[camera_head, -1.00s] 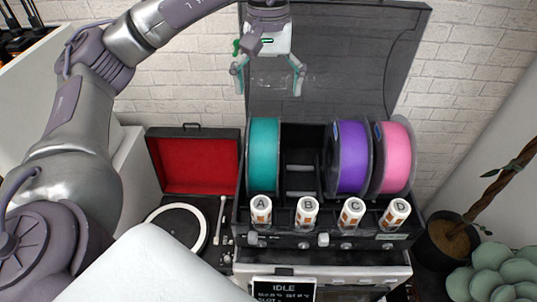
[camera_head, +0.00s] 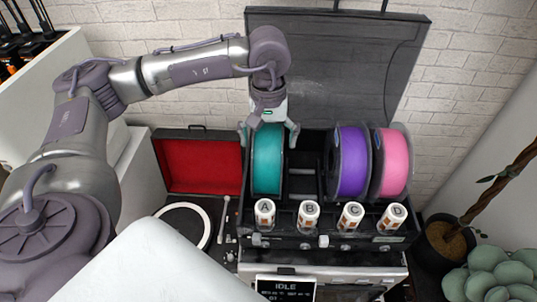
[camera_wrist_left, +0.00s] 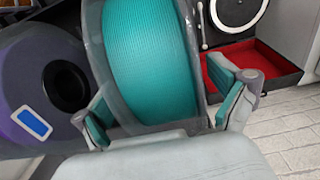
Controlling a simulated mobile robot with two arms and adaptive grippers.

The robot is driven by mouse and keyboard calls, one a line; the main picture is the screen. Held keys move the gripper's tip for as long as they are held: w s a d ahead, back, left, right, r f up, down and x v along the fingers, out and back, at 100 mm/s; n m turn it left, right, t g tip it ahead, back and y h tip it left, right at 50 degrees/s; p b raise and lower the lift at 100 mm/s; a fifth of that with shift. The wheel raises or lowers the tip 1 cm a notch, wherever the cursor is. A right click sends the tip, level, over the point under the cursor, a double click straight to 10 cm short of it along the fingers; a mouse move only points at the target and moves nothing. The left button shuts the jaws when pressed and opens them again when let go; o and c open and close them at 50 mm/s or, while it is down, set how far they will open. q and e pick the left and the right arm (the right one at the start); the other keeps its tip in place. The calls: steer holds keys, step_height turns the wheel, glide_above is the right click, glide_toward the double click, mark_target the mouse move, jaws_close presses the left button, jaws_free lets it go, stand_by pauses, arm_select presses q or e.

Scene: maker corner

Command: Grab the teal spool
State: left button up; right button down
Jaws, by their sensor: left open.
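The teal spool (camera_head: 267,160) stands upright in the leftmost slot of the dark open-lidded spool box, behind the bottle marked A. It fills the middle of the left wrist view (camera_wrist_left: 150,60). My left gripper (camera_head: 270,136) points down over the top of this spool and is open. In the left wrist view its two fingers (camera_wrist_left: 165,112) are apart, one on each side of the spool's rim. I cannot tell whether either finger touches it. My right gripper is in neither view.
A purple spool (camera_head: 352,162) and a pink spool (camera_head: 391,163) stand to the right, past an empty slot. Several lettered bottles line the box front. The raised lid (camera_head: 340,65) is close behind my gripper. A red-lined record player (camera_head: 203,165) stands left.

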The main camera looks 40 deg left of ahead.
arm_select(q)
steer(key=c, duration=1.8)
steer(key=shift+r, duration=0.15)
jaws_close()
